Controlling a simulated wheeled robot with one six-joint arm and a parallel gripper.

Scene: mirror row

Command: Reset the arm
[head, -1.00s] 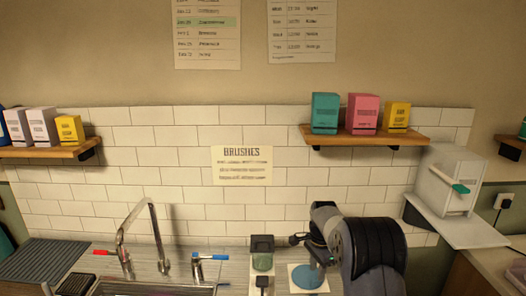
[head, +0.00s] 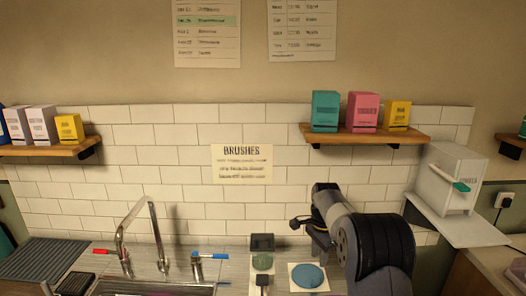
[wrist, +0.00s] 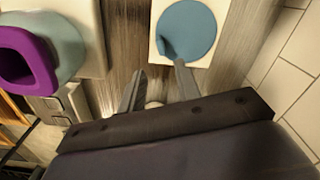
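My gripper (wrist: 160,86) shows in the wrist view with its two fingers spread apart and nothing between them. Beyond the fingertips lies a blue disc (wrist: 187,29) on a white square (wrist: 218,8). In the head view my arm (head: 365,240) is bent at the lower right, in front of the tiled wall and above the counter. The blue disc (head: 307,276) is just left of the arm there. My fingers are hard to make out in the head view.
A sink tap (head: 125,235) stands left on the counter (head: 225,270). A dark-topped holder (head: 262,243) is near the blue disc. A shelf (head: 375,138) with boxes hangs above the arm; a white dispenser (head: 447,180) stands right. A purple-rimmed object (wrist: 25,58) is left in the wrist view.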

